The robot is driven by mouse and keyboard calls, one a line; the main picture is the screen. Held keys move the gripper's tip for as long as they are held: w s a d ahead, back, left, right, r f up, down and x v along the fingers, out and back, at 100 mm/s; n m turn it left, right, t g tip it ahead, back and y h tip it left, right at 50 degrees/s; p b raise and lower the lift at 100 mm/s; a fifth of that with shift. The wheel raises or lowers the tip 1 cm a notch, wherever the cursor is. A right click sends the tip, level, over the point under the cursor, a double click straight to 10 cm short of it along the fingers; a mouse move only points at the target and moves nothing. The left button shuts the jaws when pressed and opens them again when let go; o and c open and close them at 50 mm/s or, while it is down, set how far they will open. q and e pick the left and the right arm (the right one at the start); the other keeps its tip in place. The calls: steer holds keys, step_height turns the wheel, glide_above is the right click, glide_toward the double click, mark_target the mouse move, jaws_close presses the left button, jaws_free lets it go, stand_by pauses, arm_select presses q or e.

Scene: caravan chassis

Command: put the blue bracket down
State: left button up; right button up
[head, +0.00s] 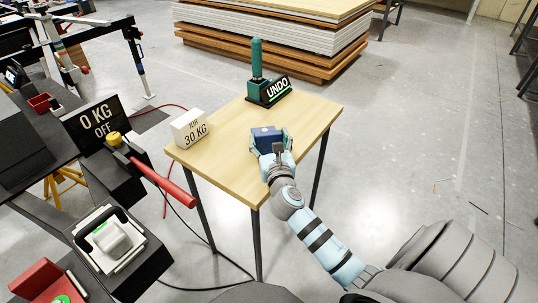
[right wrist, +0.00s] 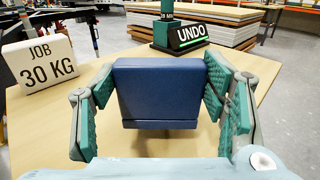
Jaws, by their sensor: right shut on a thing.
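The blue bracket (head: 266,139) is a dark blue block in my right gripper (head: 270,146), over the middle right part of the wooden table (head: 230,165). In the right wrist view the blue bracket (right wrist: 160,90) fills the space between the two green-padded fingers of my right gripper (right wrist: 158,100), which are shut on its sides. Whether its underside touches the table top cannot be told. My left gripper does not show in the head view.
A white "JOB 30 KG" block (head: 190,128) stands at the table's left edge. A green lever with an "UNDO" sign (head: 268,90) stands at the back. A "0 KG OFF" display (head: 97,119) and a red handle (head: 165,182) are left of the table. The table's right side is clear.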

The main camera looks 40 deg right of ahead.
mark_target(269, 147)
step_height(269, 147, down, 3)
steer(key=shift+f+b, duration=0.1)
steer(key=shift+b, duration=0.75)
steer(key=o, duration=1.5)
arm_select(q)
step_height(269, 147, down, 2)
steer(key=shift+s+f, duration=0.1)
arm_select(e)
steer(key=o, duration=0.4)
steer(key=shift+s+r+p, duration=0.1)
steer(key=shift+r+p, duration=0.1)
steer(key=shift+p, duration=0.1)
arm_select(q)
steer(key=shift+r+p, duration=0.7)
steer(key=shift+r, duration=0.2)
arm_select(e)
steer(key=v, duration=1.2)
